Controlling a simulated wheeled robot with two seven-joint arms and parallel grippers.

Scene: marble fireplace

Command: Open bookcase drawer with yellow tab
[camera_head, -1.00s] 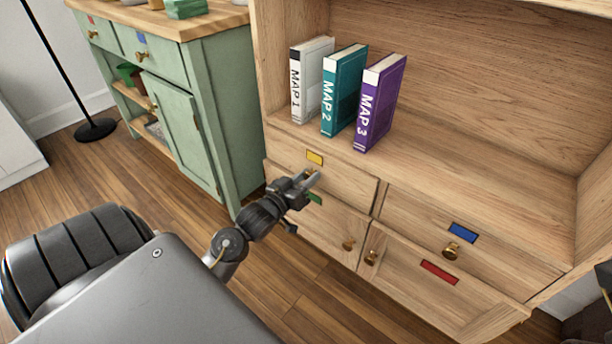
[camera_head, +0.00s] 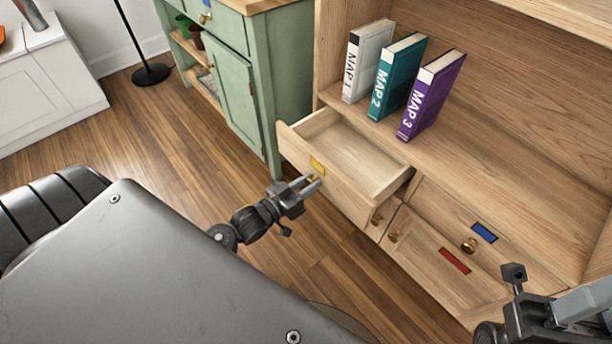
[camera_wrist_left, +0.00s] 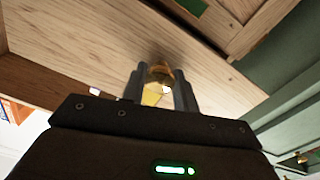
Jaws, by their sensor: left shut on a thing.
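The bookcase drawer (camera_head: 352,153) with the yellow tab (camera_head: 318,165) is pulled out of the bookcase, and its empty inside shows. My left gripper (camera_head: 313,184) is at the drawer front, just below the tab, shut on the drawer's brass knob. In the left wrist view the knob (camera_wrist_left: 160,74) sits between the two fingers, with a yellow patch just below it. My right gripper (camera_head: 545,300) is at the bottom right, partly cut off by the frame; its finger opening is unclear.
Map books, white, teal (camera_head: 397,76) and purple (camera_head: 432,94), stand on the shelf above. A drawer with a blue tab (camera_head: 484,232) and a door with a red tab (camera_head: 455,260) are shut. A green cabinet (camera_head: 240,90) stands left; wooden floor lies between.

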